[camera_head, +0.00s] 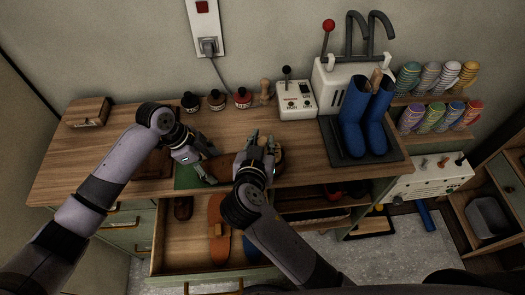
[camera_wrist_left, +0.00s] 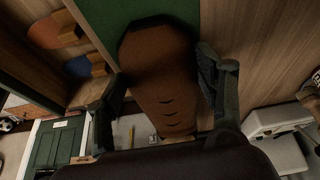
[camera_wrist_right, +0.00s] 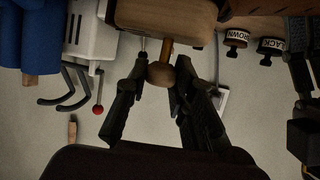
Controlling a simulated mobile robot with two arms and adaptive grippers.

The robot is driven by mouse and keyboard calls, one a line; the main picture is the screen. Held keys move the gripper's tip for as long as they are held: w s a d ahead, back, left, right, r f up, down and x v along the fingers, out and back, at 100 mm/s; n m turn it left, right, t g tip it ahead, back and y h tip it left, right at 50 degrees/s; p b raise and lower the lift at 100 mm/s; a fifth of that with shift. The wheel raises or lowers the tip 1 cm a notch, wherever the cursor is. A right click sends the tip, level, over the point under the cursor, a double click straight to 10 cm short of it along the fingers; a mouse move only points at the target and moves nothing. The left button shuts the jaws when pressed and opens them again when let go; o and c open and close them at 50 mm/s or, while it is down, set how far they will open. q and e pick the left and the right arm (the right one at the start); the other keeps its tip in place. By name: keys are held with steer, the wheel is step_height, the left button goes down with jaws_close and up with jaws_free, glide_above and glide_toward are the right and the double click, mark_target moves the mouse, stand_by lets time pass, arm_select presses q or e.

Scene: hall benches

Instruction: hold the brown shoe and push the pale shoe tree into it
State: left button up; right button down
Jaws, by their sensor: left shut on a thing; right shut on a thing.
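The brown shoe (camera_head: 217,167) lies over the green mat near the bench's front edge. In the left wrist view the brown shoe (camera_wrist_left: 160,85) sits lengthwise between the two fingers, with lacing slits on its top. My left gripper (camera_head: 208,172) is shut on it. The pale shoe tree (camera_head: 279,157) is at my right gripper (camera_head: 262,150), just right of the shoe. In the right wrist view its round knob (camera_wrist_right: 160,74) and rod are between the fingers, with a pale wooden block beyond. My right gripper is shut on it. Whether the tree touches the shoe is hidden.
A dark brown shoe (camera_head: 154,163) is left of the green mat (camera_head: 187,176). An open drawer (camera_head: 178,240) below holds an orange-brown shape (camera_head: 216,225). Polish jars (camera_head: 216,98), a switch box (camera_head: 296,99) and blue boots (camera_head: 352,115) stand behind.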

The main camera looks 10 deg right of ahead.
steer(key=shift+f, duration=1.9)
steer(key=shift+f, duration=0.15)
steer(key=c, duration=1.4)
jaws_free()
steer(key=shift+o, duration=0.2)
steer(key=v, duration=1.2)
arm_select(q)
steer(key=o, duration=1.2)
